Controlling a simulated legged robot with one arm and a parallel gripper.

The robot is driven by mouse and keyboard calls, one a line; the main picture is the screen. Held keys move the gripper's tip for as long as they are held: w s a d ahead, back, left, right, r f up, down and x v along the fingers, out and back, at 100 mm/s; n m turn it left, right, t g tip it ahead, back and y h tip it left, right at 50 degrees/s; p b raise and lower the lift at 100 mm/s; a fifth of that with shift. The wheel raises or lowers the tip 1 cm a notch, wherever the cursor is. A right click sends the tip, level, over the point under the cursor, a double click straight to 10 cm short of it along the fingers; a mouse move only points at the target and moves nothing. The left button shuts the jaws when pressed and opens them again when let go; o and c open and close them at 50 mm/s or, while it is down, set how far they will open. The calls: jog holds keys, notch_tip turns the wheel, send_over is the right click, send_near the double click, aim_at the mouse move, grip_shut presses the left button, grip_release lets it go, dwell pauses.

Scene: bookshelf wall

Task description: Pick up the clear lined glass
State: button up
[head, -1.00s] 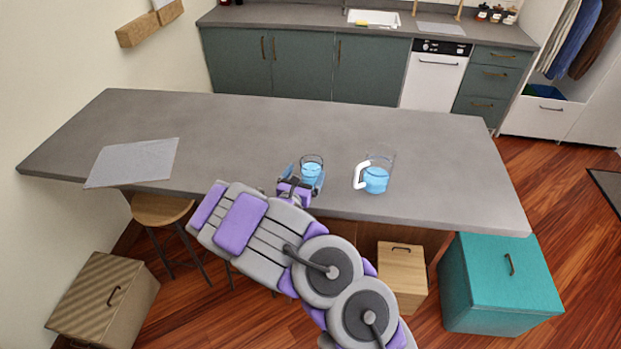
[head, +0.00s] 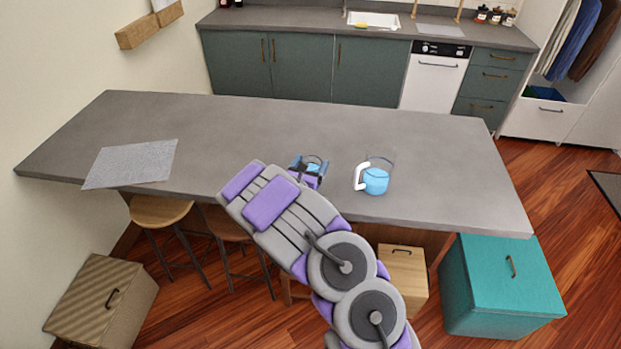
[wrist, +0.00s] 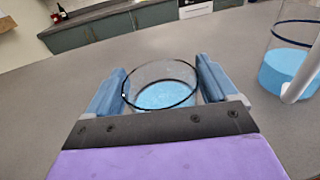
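The clear glass (head: 314,167) has a dark rim line and light blue contents. It stands on the grey island counter, partly hidden by my gripper in the head view. In the wrist view the glass (wrist: 160,88) sits between the two blue fingers. My gripper (head: 309,163) is at the glass, with one finger on each side; it also shows in the wrist view (wrist: 160,85). The fingers are spread apart and look open around the glass. Whether either finger touches it is hard to tell.
A clear pitcher with blue contents and a white handle (head: 375,178) stands to the right on the counter (head: 250,125). A grey mat (head: 130,163) lies at the left end. Stools (head: 160,212) and a teal box (head: 500,280) stand below. The counter's far side is clear.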

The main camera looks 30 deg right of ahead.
jog(key=c, duration=1.3)
